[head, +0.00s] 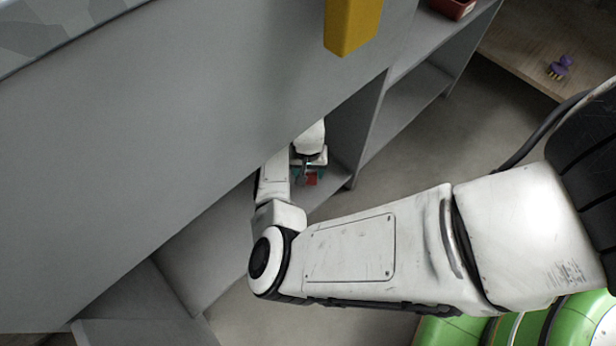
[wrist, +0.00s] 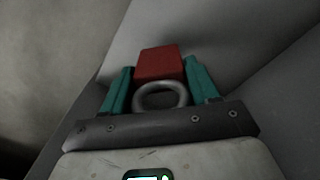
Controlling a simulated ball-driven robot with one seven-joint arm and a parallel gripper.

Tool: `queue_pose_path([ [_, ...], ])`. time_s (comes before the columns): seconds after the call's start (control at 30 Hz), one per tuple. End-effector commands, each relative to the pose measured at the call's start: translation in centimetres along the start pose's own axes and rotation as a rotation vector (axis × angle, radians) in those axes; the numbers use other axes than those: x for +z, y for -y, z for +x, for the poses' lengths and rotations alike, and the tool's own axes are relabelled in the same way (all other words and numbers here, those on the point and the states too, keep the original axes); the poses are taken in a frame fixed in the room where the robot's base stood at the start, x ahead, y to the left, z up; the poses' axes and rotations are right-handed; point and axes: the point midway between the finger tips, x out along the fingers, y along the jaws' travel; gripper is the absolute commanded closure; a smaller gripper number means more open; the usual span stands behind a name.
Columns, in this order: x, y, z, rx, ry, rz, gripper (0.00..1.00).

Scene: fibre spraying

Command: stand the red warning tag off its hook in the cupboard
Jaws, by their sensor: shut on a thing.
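The red warning tag (wrist: 158,62) is a small red block between the teal fingertips of my gripper (wrist: 158,68) in the wrist view. My gripper is shut on it. A grey ring (wrist: 162,96) lies on the near side of the tag, between the fingers. I cannot make out a hook, or whether the tag touches a surface.
The large grey panel (head: 200,110) hides much of the bay from above. A yellow block (head: 352,25) is at the top. A reddish tray (head: 453,8) stands on the upper right shelf. A purple-handled brush (head: 560,68) lies on a wooden surface. Bare floor (head: 430,150) shows right of the cupboard.

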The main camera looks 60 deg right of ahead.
Motion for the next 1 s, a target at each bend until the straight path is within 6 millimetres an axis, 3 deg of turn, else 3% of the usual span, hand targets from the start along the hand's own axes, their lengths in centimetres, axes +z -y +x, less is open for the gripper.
queue_pose_path([
  [0.2, -0.2, 0.2, 3.2, -0.001, 0.000, 0.000, 0.72],
  [0.6, -0.2, 0.1, 3.5, -0.001, 0.000, -0.001, 0.72],
  [0.63, -0.2, 0.1, 3.6, -0.001, 0.000, -0.001, 0.40],
  [0.9, -0.2, 0.2, 3.5, -0.001, 0.000, 0.000, 0.15],
  [1.0, -0.2, 0.2, 3.5, -0.001, 0.000, 0.000, 0.15],
])
